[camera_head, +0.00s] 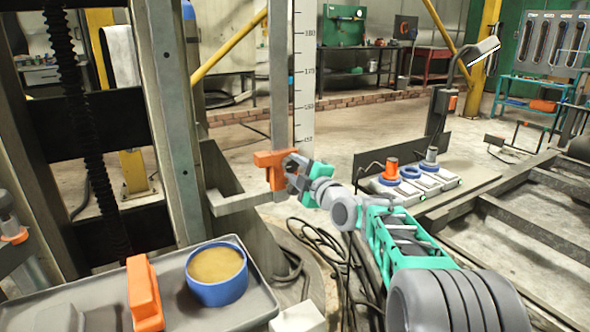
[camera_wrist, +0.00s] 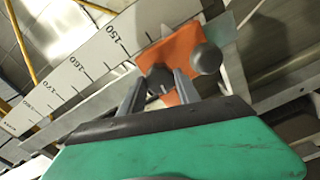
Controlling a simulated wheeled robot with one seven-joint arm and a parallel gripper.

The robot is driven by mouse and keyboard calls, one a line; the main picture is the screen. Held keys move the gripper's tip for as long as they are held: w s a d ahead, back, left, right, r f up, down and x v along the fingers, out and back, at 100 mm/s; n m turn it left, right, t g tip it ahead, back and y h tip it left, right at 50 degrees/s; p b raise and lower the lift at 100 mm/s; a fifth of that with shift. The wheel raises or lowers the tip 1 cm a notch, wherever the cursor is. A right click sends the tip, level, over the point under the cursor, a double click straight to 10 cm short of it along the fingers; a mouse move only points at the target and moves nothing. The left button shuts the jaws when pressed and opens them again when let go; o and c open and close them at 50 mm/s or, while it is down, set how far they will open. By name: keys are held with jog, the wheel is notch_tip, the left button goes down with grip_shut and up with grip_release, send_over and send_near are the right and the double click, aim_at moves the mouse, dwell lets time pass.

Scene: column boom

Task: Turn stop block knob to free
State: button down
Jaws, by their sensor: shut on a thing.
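The orange stop block (camera_head: 268,158) sits on the upright rail beside the white scale, left of my gripper (camera_head: 293,172). In the wrist view the orange block (camera_wrist: 183,48) lies against the ruled scale near the 150 mark. My gripper (camera_wrist: 161,88) has its two grey fingers closed around a small dark knob (camera_wrist: 159,75) on the block's face. The fingers hide part of the knob, and I cannot read a free or locked mark on it. A round grey ball end (camera_wrist: 207,58) stands beside the knob, to the right of the fingers.
A tray (camera_head: 95,310) in front at left holds a blue pot (camera_head: 217,275) and an orange piece (camera_head: 144,293). A grey bracket (camera_head: 240,202) juts out below the block. Cables (camera_head: 325,245) lie on the floor. A board (camera_head: 470,195) with several fittings stands at right.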

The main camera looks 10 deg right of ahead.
jog(key=c, duration=0.9)
grip_release()
jog(key=shift+o, duration=0.2)
